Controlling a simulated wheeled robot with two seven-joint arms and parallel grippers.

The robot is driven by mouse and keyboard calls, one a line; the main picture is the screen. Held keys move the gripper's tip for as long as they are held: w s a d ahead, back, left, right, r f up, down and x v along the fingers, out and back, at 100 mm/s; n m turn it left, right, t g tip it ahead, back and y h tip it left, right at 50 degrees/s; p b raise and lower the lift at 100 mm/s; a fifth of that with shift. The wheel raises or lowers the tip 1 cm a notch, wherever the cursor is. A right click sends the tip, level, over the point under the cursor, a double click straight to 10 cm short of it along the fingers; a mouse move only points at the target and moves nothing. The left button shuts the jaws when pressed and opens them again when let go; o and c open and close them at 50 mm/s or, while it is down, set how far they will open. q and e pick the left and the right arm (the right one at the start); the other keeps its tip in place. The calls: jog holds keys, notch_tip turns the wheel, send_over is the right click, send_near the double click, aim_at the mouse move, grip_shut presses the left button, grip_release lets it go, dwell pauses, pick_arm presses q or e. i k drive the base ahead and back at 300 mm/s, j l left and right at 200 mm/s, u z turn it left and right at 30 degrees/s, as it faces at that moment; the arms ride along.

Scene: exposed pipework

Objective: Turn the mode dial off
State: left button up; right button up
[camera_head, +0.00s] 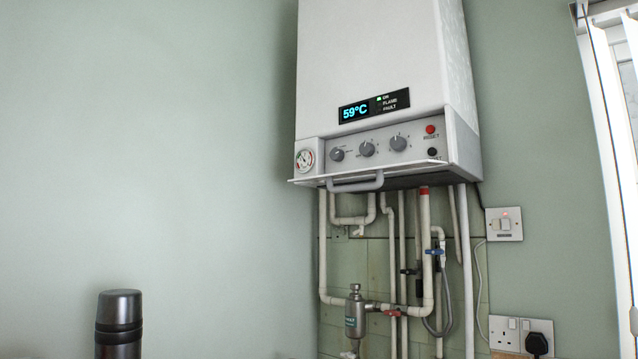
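A white boiler (385,55) hangs on the wall right of centre. Its grey control panel (352,156) carries three round grey dials in a row: a left dial (337,154), a middle dial (367,149) and a right dial (398,142). Their labels are too small to read, so I cannot tell which is the mode dial. The display (354,111) reads 59°C, and a small lamp beside ON is lit green. Neither of my grippers shows in the head view.
A pressure gauge (305,158) sits left of the dials, a red reset button (430,129) right. A grey handle (355,183) juts out below the panel. Pipes (425,250) with valves run underneath. A dark flask (119,320) stands lower left. A switch (503,224) is on the right wall.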

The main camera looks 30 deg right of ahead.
aim_at(337, 154)
jog(key=k+z, duration=0.1)
jog(key=z, duration=1.25)
